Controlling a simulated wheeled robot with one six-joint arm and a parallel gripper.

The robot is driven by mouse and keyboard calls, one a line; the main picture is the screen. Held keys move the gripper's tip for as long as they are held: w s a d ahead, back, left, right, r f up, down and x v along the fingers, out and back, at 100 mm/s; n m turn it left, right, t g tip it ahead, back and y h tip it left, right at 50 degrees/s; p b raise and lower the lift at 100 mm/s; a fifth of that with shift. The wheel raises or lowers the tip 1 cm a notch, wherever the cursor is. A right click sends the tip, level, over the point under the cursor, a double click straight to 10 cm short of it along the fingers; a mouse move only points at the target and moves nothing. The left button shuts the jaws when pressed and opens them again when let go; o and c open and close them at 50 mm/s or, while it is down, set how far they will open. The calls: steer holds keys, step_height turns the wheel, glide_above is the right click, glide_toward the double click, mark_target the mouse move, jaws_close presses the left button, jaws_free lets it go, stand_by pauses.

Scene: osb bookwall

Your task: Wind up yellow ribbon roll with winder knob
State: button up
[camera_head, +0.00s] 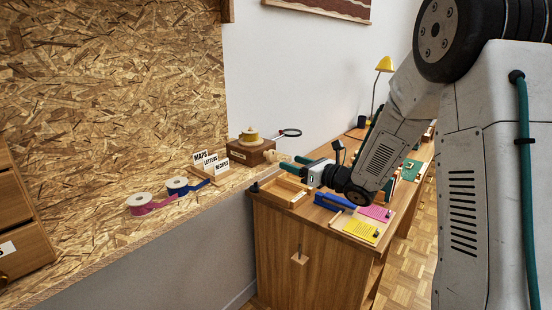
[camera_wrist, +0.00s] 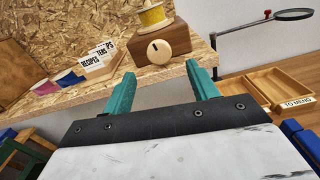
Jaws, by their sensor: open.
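The yellow ribbon roll (camera_head: 249,137) sits on top of a brown wooden winder box (camera_head: 244,155) on the chipboard shelf. In the wrist view the yellow roll (camera_wrist: 152,16) stands on the box (camera_wrist: 178,37), and a round pale winder knob (camera_wrist: 158,51) with a dark mark shows on the box's near face. My gripper (camera_head: 287,157) has teal fingers pointing toward the box. In the wrist view my gripper (camera_wrist: 160,84) is open and empty. Its fingers are spread below and to either side of the knob, apart from it.
A magnifier (camera_wrist: 292,14) rises at right, near a wooden tray (camera_wrist: 277,83). The desk (camera_head: 290,232) lies below my arm.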

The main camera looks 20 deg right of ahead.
mark_target(274, 157)
steer(key=x, duration=0.7)
steer(key=shift+w+a, duration=0.15)
steer(key=shift+w, duration=0.05)
steer(key=c, duration=1)
